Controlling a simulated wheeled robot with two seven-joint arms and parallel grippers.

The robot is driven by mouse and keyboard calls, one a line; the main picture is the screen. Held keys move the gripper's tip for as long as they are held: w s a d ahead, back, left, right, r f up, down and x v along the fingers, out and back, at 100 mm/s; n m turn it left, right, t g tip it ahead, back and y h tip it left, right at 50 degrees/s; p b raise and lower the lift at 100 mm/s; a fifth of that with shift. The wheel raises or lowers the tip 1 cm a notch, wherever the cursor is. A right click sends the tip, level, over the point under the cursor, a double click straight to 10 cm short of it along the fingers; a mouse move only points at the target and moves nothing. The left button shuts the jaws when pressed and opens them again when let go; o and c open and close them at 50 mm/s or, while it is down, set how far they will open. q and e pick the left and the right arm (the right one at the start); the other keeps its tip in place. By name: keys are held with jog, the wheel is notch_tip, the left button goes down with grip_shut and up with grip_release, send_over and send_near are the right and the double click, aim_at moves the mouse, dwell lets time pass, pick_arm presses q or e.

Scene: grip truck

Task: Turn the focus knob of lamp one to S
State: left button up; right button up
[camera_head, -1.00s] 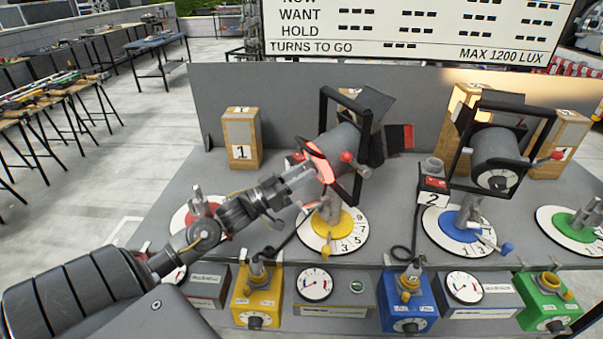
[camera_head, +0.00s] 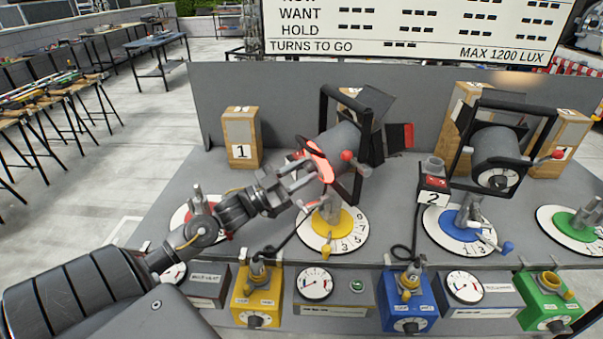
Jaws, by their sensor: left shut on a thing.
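Lamp one (camera_head: 343,141) is a grey cylinder in a black yoke above a yellow-hubbed dial (camera_head: 328,238). Its rear face (camera_head: 319,160) is pinkish red with a dark rim and is turned toward my left gripper. My left gripper (camera_head: 311,178) reaches in from the left and is shut at this rear face, on what appears to be the focus knob. The fingers hide the knob, and I cannot read its pointer or an S mark. My right gripper is not in view.
A red-ball handle (camera_head: 346,155) sticks out beside lamp one. Lamp two (camera_head: 494,158) stands to the right over a blue dial (camera_head: 459,230). A wooden block marked 1 (camera_head: 241,139) stands behind on the left. Yellow (camera_head: 256,304) and blue (camera_head: 408,311) boxes line the bench front.

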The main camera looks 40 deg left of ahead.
pick_arm(q)
jog(key=shift+m, duration=1.2)
jog(key=o, duration=1)
